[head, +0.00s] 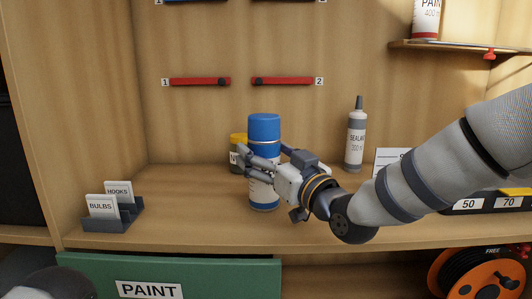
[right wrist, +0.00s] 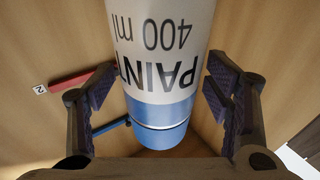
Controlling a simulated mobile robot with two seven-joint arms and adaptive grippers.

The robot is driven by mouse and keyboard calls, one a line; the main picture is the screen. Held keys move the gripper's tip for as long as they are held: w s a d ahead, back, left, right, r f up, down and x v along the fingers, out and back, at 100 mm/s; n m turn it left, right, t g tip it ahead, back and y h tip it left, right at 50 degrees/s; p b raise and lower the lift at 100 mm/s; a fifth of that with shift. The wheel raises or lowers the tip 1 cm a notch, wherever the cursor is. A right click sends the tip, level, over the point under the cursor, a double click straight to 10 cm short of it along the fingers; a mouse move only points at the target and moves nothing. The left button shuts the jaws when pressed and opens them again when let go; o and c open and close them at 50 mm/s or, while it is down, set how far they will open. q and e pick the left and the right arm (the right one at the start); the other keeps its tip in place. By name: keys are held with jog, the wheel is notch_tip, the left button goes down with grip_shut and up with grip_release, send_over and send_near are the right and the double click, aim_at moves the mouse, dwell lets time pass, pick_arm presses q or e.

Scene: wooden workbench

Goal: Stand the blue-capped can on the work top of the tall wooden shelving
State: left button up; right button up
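The blue-capped can (head: 264,130) stands upright on the wooden work top (head: 190,210) of the shelving. Its base appears to rest on the board. My right gripper (head: 265,152) reaches in from the right with its fingers on either side of the can, hiding its middle. In the right wrist view the can (right wrist: 160,60), lettered "PAINT 400 ml", is between the two finger pads (right wrist: 160,92). A gap shows on each side, so the gripper is open around it. My left gripper is out of view.
A yellow-topped container (head: 237,140) stands just behind the can to the left. A sealant tube (head: 356,135) stands at the back right. A grey label holder (head: 113,212) sits at the left. A shelf (head: 455,47) juts out at upper right.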

jog(key=shift+r, duration=0.25)
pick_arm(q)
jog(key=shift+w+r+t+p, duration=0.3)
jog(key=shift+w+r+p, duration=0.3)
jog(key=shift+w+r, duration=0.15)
pick_arm(e)
jog(key=v, duration=1.2)
jog(key=shift+f, duration=0.1)
